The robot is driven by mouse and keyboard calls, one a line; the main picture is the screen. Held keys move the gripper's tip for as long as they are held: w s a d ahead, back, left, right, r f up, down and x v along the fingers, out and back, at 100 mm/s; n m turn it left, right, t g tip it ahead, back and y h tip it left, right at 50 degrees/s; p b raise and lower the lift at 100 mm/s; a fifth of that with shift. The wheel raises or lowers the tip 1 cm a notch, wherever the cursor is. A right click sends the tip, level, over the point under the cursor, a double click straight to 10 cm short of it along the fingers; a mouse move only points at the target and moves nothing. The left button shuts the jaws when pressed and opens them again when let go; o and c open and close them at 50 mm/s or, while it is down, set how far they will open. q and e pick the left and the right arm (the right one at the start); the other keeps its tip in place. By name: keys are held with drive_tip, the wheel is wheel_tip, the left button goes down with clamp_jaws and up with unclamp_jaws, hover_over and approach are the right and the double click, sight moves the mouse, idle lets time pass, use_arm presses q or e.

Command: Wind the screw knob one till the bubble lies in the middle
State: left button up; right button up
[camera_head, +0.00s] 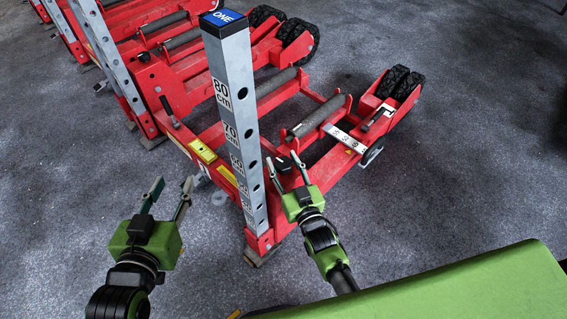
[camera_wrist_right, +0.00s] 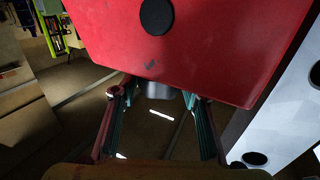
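The trolley jack marked ONE has a grey post (camera_head: 236,105) with a blue cap in the head view. A small yellow block (camera_head: 202,150), seemingly the level, sits on its red frame; its bubble is too small to make out. My right gripper (camera_head: 282,160) is beside the post, its fingers spread. In the right wrist view, a grey round piece (camera_wrist_right: 158,90), possibly the screw knob, shows between the spread fingers below a red plate (camera_wrist_right: 190,45). I cannot tell whether they touch it. My left gripper (camera_head: 172,186) is open and empty left of the post.
More red jacks (camera_head: 160,80) stand close behind at the upper left. The jack's rollers (camera_head: 316,117) and black wheels (camera_head: 398,83) extend to the right. A green surface (camera_head: 470,290) fills the lower right. Grey floor (camera_head: 70,180) is clear at left.

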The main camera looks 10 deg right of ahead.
drive_tip(key=shift+o, duration=0.3)
drive_tip(key=shift+s+f, duration=0.1)
drive_tip(key=shift+s, duration=0.1)
drive_tip(key=s+d, duration=0.1)
drive_tip(key=s, duration=1)
drive_tip(key=shift+s+d, duration=0.25)
drive_tip(key=shift+d, duration=0.15)
